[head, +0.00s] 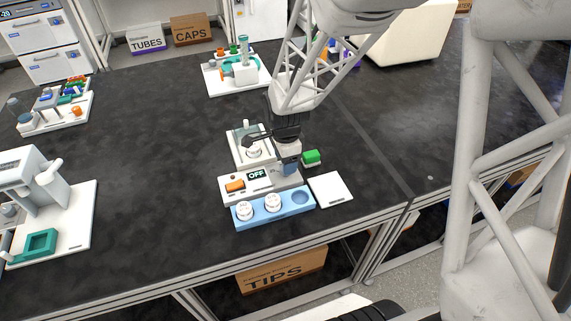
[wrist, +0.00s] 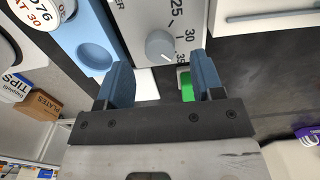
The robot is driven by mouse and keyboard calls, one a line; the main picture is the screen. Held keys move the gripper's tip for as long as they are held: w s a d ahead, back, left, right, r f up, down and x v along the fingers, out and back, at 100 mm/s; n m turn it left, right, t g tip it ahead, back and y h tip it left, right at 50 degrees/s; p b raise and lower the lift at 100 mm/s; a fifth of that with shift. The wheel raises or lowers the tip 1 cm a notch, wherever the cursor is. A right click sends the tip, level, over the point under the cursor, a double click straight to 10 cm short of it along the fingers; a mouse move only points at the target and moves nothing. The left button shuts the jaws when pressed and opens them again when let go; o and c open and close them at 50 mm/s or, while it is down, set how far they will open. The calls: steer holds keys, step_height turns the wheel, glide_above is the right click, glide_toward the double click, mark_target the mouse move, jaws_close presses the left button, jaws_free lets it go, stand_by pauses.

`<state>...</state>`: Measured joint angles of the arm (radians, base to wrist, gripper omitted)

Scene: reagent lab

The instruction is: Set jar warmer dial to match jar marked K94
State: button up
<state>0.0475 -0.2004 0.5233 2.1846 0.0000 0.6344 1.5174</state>
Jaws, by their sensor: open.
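The jar warmer (head: 262,186) is a white unit with an orange switch and a display reading OFF. In the head view my gripper (head: 288,167) covers the dial. Two white-lidded jars, left (head: 244,210) and right (head: 273,201), sit in the blue tray (head: 262,222). One lid (wrist: 35,10) partly reads "D76" and "AT 30"; I read no K94.
The tray's right recess (head: 300,197) is empty. A green block (head: 311,157) stands right of my gripper, and a white plate (head: 330,187) lies beside the warmer. A white device (head: 250,146) stands behind it.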

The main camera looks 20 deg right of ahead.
steer(key=shift+r, duration=2.35)
steer(key=shift+s+a+r+n, duration=0.1)
steer(key=shift+s+r+n, duration=0.25)
steer(key=shift+r, duration=0.25)
steer(key=s+a+r+n+t, duration=0.1)
steer(key=s+r+n+t, duration=0.1)
steer(key=s+r+n, duration=1.5)
steer(key=shift+s+a+t, duration=0.3)
steer(key=shift+s+a, duration=0.1)
steer(key=shift+s, duration=0.75)
